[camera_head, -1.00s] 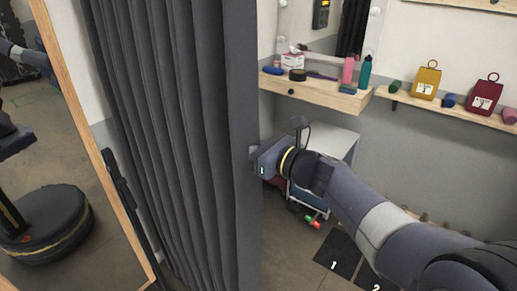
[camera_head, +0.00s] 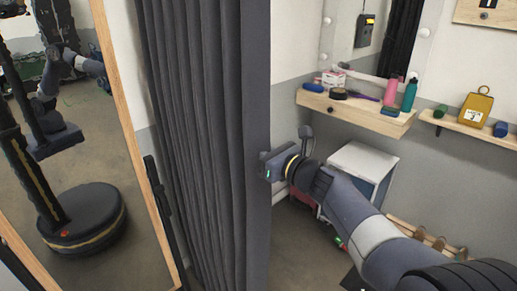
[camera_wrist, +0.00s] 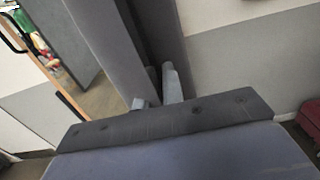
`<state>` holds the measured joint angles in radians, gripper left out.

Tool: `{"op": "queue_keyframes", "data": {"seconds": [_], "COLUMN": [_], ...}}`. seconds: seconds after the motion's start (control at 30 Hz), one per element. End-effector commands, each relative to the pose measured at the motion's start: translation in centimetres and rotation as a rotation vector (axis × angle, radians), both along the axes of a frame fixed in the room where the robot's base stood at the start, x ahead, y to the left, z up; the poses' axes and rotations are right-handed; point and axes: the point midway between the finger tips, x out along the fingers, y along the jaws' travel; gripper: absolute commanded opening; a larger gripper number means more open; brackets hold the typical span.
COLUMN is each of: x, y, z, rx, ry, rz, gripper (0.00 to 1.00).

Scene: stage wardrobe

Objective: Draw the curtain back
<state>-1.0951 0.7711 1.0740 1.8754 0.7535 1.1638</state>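The dark grey pleated curtain (camera_head: 205,130) hangs in tight vertical folds left of centre in the head view, its flat leading edge (camera_head: 257,110) on the right. My gripper (camera_head: 266,166) is at this edge, about halfway down the visible cloth, with my arm reaching in from the lower right. In the wrist view my two fingertips (camera_wrist: 157,95) are close together around the curtain's edge (camera_wrist: 125,50), and the gripper looks shut on it. The exact contact is partly hidden by the folds. The curtain's rail is out of view.
A wood-framed mirror (camera_head: 128,120) stands close left of the curtain, reflecting my body. Floor between curtain and cabinet is open.

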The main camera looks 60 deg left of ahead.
Motion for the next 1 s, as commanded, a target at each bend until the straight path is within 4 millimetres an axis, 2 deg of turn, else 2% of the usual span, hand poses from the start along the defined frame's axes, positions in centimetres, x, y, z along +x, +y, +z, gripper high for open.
{"op": "queue_keyframes", "data": {"seconds": [0.03,0.23,0.57,0.67,1.0], "x": [0.0,0.0,0.2,0.5,2.0], "y": [0.0,0.0,-0.5,-1.7,-8.0], "z": [0.0,0.0,-0.1,-0.1,-0.2], "rx": [0.000,0.000,0.000,0.000,0.000], "ry": [0.000,0.000,0.000,-0.001,-0.001], "rz": [0.000,0.000,0.000,-0.001,-0.002], "gripper": [0.13,0.29,0.29,0.29,0.29]}}
